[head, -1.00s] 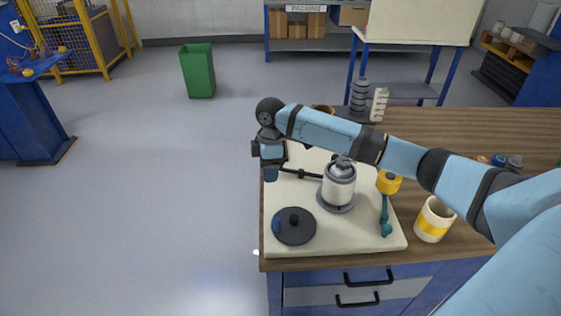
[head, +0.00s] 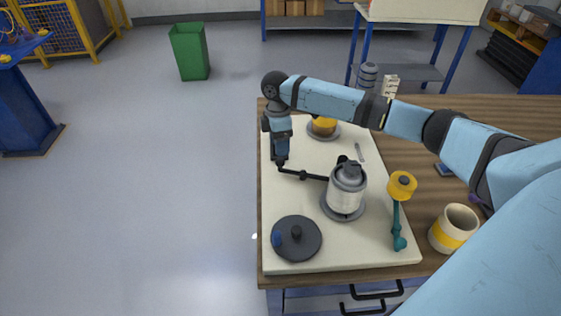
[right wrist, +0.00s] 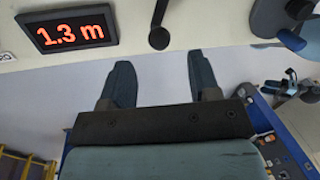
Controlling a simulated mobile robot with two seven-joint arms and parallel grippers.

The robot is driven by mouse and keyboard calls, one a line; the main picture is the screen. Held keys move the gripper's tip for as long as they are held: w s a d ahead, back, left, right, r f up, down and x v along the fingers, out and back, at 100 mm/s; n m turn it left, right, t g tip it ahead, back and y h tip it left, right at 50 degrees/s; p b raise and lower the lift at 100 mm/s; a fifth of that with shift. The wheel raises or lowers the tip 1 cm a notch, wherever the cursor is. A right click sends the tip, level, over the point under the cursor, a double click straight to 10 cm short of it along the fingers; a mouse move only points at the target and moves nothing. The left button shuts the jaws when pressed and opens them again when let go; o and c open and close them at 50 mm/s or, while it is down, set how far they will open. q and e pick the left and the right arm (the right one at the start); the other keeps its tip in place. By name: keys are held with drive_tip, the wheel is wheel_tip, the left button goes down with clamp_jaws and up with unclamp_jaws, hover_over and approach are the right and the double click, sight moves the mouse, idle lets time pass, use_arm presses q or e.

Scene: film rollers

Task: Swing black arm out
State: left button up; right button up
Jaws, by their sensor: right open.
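The black arm (head: 303,175) reaches left from the silver-topped white roller (head: 346,190) on the cream board (head: 385,259). In the right wrist view the arm's round black end (right wrist: 158,38) shows just ahead of the gap between my fingers, not between them. My right gripper (head: 281,163) points down over the board's left edge, close to the arm's free end; the head view does not show whether they touch. In the right wrist view my right gripper (right wrist: 163,85) is open, with nothing between its fingers. My left gripper is out of view.
The board also holds a black disc (head: 296,239), a teal arm with a yellow roller (head: 402,185) and a yellow spool (head: 323,126) at the back. A cup (head: 453,228) stands right of the board. A display reads 1.3 m (right wrist: 72,30).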

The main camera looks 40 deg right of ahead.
sight(281, 162)
drive_tip(key=f, duration=0.4)
drive_tip(key=s+f, duration=0.1)
drive_tip(key=f, duration=0.1)
drive_tip(key=shift+a+f, duration=0.15)
drive_tip(key=shift+f, duration=0.2)
drive_tip(key=shift+s, duration=0.1)
clamp_jaws()
